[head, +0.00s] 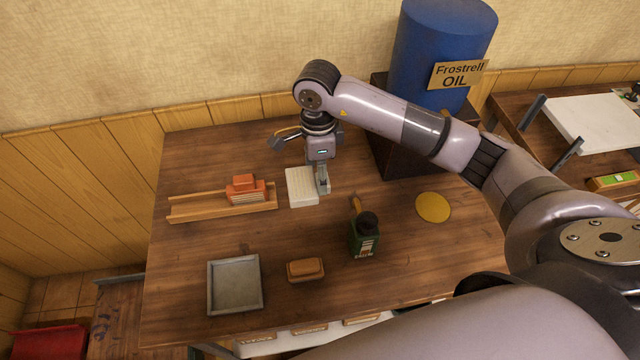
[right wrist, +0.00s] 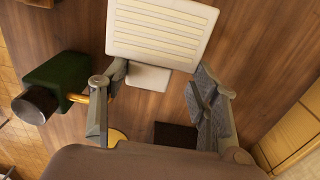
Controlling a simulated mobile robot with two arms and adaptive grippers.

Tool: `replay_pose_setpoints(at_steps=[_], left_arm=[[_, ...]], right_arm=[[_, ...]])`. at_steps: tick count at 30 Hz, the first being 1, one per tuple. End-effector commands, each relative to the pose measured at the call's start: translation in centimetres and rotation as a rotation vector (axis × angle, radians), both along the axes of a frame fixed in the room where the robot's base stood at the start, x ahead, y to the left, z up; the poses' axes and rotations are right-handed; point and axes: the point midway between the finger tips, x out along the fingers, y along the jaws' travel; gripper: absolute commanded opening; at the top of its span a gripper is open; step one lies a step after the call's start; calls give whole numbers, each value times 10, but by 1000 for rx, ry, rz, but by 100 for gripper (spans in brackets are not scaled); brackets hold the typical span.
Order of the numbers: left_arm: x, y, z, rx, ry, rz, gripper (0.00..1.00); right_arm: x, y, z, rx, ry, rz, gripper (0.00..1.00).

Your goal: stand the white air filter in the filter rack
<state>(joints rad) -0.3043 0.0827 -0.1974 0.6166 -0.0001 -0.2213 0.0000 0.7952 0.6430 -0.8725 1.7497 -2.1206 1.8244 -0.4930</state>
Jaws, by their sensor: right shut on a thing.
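The white air filter (head: 301,187) is in my right gripper (head: 322,184), just right of the filter rack. In the right wrist view the filter's ribbed face (right wrist: 162,30) fills the top, and a white part of it (right wrist: 148,77) lies between the fingers of the gripper (right wrist: 155,78). I cannot tell whether its lower edge touches the table. The filter rack (head: 190,211) is a long wooden holder with raised rails on the table. An orange filter with cream pleats (head: 247,190) stands in its right half; the left half is empty. My left gripper is not in view.
A brown block (head: 306,270) and a grey tray (head: 235,285) lie in front. A blue oil drum (head: 440,45) is behind my right arm.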

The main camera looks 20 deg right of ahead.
Motion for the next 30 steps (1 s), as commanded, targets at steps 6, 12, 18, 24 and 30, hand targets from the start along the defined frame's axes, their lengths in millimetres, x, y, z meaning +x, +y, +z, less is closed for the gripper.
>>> replay_pose_setpoints(at_steps=[6,12,18,24,30], left_arm=[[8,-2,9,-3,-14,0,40],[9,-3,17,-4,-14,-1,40],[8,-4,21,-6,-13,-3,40],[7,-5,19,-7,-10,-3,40],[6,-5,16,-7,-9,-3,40]], right_arm=[[0,0,-27,2,-1,0,22],[-1,1,-51,1,3,0,22],[0,0,-72,1,-1,1,22],[0,0,-72,1,-2,2,22],[0,0,-75,0,-2,2,58]])
